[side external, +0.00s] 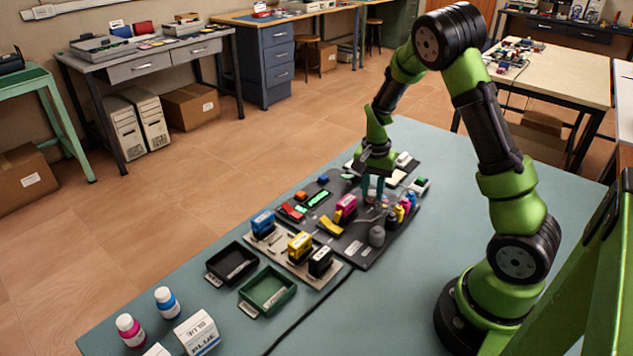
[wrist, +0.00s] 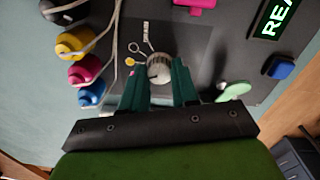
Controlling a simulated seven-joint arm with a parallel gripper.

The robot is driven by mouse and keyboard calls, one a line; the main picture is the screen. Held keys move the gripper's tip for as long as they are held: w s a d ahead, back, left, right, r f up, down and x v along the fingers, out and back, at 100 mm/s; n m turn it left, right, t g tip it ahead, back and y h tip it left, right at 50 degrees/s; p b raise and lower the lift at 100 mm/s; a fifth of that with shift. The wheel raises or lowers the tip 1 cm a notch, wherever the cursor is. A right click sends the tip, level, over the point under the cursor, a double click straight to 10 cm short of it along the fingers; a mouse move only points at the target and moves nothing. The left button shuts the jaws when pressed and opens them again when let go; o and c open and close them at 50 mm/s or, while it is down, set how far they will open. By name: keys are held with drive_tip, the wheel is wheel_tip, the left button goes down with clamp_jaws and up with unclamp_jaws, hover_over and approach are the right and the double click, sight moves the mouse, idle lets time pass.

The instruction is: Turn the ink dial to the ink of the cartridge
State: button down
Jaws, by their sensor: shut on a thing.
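The ink dial (wrist: 159,67) is a pale round knob on the dark board, between my fingertips in the wrist view. My gripper (wrist: 160,80) points down at the board with its two green fingers shut on the dial's sides. In the side view my gripper (side external: 373,188) stands over the far part of the board, and the dial cannot be made out there. A small yellow mark (wrist: 130,61) lies left of the dial. A magenta cartridge (side external: 346,203) stands on the board, left of my gripper in the side view.
Beside the dial stand black, yellow (wrist: 75,42), magenta (wrist: 84,69) and blue (wrist: 92,95) ink bottles with tubes. A rack holds blue (side external: 263,222), yellow (side external: 300,244) and black (side external: 320,262) cartridges. A lit green display (wrist: 280,18) and a blue button (wrist: 282,68) are on the board.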

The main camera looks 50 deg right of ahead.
sight(370, 192)
drive_tip(key=shift+n, duration=0.5)
drive_tip(key=c, duration=0.8)
unclamp_jaws()
drive_tip(key=shift+c, duration=0.2)
wheel_tip(370, 192, up, 17)
drive_tip(key=shift+w+a, duration=0.15)
drive_tip(key=shift+w, duration=0.1)
